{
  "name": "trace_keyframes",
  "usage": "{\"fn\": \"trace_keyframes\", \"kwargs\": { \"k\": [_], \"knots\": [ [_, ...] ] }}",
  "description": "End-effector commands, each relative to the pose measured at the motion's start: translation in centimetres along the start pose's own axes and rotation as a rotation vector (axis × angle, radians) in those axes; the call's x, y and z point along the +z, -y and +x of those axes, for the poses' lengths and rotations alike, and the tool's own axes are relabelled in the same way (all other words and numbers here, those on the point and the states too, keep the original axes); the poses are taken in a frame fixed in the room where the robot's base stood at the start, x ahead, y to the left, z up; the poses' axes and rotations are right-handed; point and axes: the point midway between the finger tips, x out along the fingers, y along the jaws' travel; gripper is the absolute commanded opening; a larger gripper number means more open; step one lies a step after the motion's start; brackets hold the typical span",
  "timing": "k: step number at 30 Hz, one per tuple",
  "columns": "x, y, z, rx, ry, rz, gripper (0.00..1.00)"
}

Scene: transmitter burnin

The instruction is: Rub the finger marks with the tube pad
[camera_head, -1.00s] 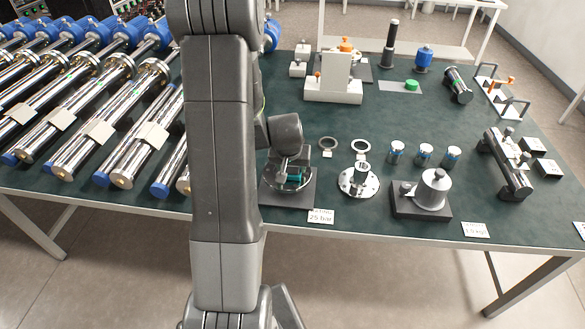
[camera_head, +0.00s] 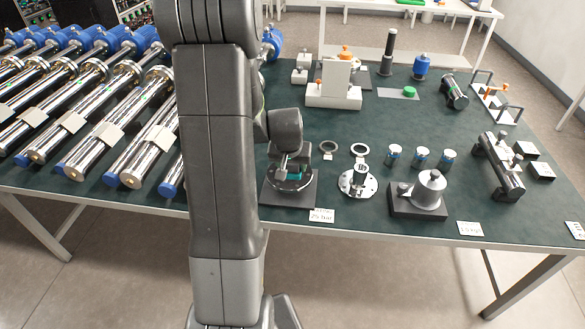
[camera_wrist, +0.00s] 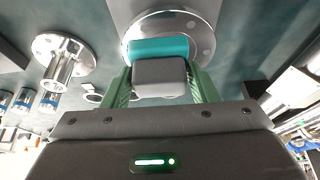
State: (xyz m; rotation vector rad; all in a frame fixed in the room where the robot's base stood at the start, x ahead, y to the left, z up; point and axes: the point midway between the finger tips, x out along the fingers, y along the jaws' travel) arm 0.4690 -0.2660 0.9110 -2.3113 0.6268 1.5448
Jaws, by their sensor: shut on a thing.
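My gripper (camera_wrist: 161,90) has green fingers shut on a tube pad, a grey block with a teal face (camera_wrist: 158,48). The pad is over a round metal flange (camera_wrist: 205,32) and overlaps its near half in the wrist view; I cannot tell if it touches. In the head view, my gripper (camera_head: 293,168) is low over the same flange (camera_head: 290,185), which lies on a dark square base plate (camera_head: 288,199). Round spots show on the flange rim. I cannot make out finger marks; the pad and gripper hide part of the flange.
A second flange with a short tube (camera_head: 357,183) stands just right of the base plate. Farther right are small blue-banded cylinders (camera_head: 421,158) and a grey weight on a dark block (camera_head: 428,190). Long chrome tubes (camera_head: 100,125) fill the left. A label card (camera_head: 321,215) lies in front.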

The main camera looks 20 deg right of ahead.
Motion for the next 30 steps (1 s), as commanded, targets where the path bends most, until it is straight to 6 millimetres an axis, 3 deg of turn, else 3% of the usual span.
{"fn": "trace_keyframes", "kwargs": {
  "k": [10, 30],
  "knots": [
    [-1.4, 0.3, -2.9, -0.001, -0.001, -0.002, 0.32],
    [-1.4, 0.4, -3.0, -0.001, 0.000, -0.003, 0.32]
  ]
}}
